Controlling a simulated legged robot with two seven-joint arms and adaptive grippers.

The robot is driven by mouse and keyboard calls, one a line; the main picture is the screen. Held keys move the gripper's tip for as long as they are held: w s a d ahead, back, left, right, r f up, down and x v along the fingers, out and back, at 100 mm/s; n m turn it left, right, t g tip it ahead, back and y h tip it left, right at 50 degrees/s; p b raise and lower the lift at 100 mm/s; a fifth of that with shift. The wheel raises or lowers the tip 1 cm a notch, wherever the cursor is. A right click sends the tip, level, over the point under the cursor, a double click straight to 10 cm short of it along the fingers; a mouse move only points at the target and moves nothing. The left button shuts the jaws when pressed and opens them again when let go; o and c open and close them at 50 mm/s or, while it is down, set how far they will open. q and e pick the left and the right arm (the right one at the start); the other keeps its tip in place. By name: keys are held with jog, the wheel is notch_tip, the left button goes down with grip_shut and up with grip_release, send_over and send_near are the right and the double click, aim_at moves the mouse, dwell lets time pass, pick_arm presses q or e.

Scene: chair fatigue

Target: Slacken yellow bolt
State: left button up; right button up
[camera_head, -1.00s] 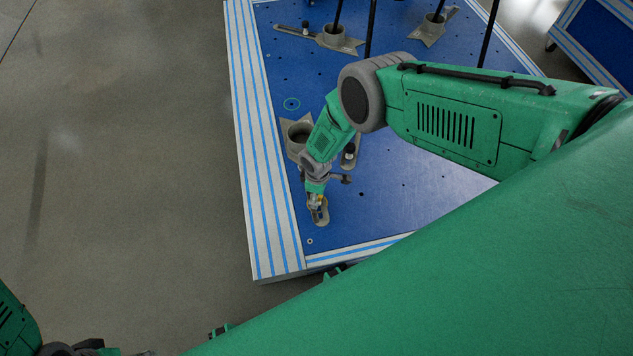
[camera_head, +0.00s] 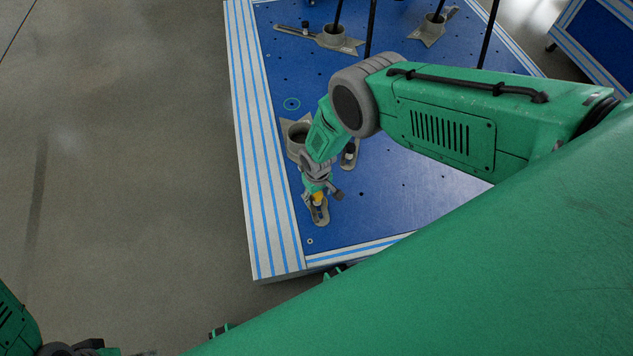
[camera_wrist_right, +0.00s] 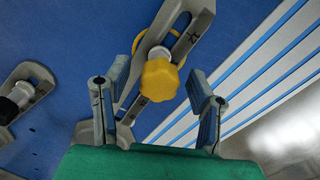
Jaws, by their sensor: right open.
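The yellow bolt (camera_wrist_right: 160,78) has a knobbed head and sits in the slot of a grey metal clamp arm (camera_wrist_right: 190,38) in the right wrist view. In the head view the yellow bolt (camera_head: 318,198) shows small at the tip of my right arm. My right gripper (camera_wrist_right: 163,90) is open, with one finger on each side of the bolt head. The left finger stands clear of the head; the right finger is closer to it, and I cannot tell if it touches. In the head view my right gripper (camera_head: 315,197) is partly hidden.
A second grey clamp with a black-and-white bolt (camera_wrist_right: 15,100) lies to the left in the wrist view. The blue table (camera_head: 400,215) has a striped edge (camera_head: 265,190). Grey bases with black posts (camera_head: 335,35) stand farther back.

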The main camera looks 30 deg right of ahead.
jog(key=c, duration=1.1)
jog(key=n, duration=0.4)
jog(key=shift+c, duration=0.2)
jog(key=n, duration=0.4)
jog(key=n, duration=0.4)
